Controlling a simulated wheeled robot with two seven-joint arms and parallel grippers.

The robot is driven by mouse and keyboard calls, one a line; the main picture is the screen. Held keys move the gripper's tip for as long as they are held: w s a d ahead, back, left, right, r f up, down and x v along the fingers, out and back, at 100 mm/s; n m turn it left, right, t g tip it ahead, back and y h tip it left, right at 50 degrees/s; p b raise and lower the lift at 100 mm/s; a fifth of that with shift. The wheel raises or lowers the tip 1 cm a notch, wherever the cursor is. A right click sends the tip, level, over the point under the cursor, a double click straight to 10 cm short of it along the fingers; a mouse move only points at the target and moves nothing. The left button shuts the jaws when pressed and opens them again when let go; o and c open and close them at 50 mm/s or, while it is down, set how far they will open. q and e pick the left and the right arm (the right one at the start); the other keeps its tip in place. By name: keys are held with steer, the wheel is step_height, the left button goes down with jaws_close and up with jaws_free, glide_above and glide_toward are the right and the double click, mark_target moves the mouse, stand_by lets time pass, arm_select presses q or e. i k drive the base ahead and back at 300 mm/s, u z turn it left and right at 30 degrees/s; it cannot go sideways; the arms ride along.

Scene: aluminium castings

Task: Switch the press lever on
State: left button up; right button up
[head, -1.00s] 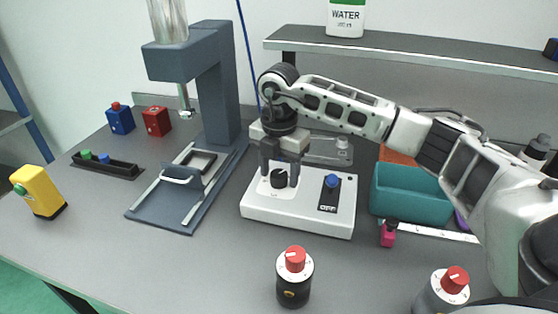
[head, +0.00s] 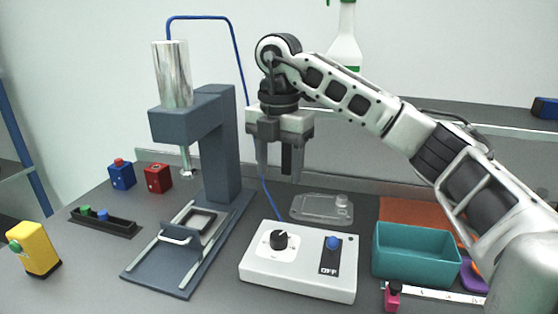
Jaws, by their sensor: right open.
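The press (head: 222,140) is a blue-grey frame with a shiny cylinder (head: 173,75) on top and a sliding tray with a handle on its base. In front of it and to the right is a white control box (head: 298,275). The box has a black knob (head: 279,239) and a blue-tipped lever (head: 333,243) on a black plate marked OFF. My right gripper (head: 279,178) is open and empty, pointing down, above and behind the knob and apart from the box. My left gripper is not in view.
A teal bin (head: 415,255) stands right of the box, with a pink-topped small item (head: 393,296) before it. A clear lid-like piece (head: 322,208) lies behind the box. Blue (head: 122,175) and red (head: 158,178) button boxes, a black strip (head: 103,221) and a yellow box (head: 36,249) are at left.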

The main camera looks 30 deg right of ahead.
mark_target(332, 242)
steer(key=k, duration=1.5)
